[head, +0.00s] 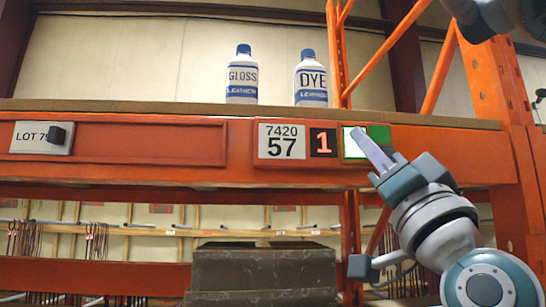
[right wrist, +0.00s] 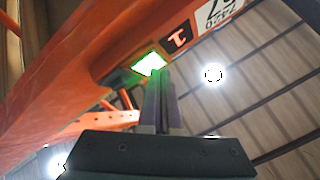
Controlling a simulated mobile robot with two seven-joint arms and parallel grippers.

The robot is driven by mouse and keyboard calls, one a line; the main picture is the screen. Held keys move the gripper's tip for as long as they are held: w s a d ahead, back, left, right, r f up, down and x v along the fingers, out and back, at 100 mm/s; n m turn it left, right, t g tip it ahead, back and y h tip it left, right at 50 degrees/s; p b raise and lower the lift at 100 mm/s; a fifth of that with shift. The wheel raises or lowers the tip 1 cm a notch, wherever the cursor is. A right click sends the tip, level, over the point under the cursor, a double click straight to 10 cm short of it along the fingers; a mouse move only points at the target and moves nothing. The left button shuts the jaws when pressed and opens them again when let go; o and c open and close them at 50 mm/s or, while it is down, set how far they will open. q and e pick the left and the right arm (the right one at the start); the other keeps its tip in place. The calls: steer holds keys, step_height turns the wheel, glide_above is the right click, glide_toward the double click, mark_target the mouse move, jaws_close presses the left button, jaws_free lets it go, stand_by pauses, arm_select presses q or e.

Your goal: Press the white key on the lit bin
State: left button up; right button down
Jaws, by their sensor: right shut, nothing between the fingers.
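The white key (head: 351,142) is a lit white square with a green edge on the orange beam, right of a red "1" display (head: 323,142). It shows in the right wrist view (right wrist: 150,64) too, just beyond the fingertips. The bin's label (head: 283,141) reads "7420 57". My right gripper (head: 364,138) is shut and empty, its tips at the key and covering part of it in the head view. In the right wrist view the tips (right wrist: 160,74) overlap the key's lower edge; I cannot tell whether they touch it. My left gripper is not in view.
A green square (head: 380,134) sits right of the key, partly behind my gripper. A GLOSS bottle (head: 242,78) and a DYE bottle (head: 311,80) stand on the shelf above. A "LOT" plate (head: 40,138) is at left. Dark boxes (head: 262,270) sit below the beam.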

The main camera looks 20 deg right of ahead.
steer(key=shift+w+d, duration=0.1)
steer(key=shift+w, duration=0.3)
stand_by(0.6)
steer(key=shift+s, duration=0.1)
stand_by(0.3)
steer(key=shift+s, duration=0.4)
steer(key=shift+s+a, duration=0.2)
steer(key=shift+s, duration=0.1)
steer(key=s, duration=0.2)
steer(key=s+a+p, duration=0.1)
steer(key=s, duration=0.2)
steer(key=shift+a+p, duration=0.1)
steer(key=shift+p, duration=0.2)
stand_by(0.5)
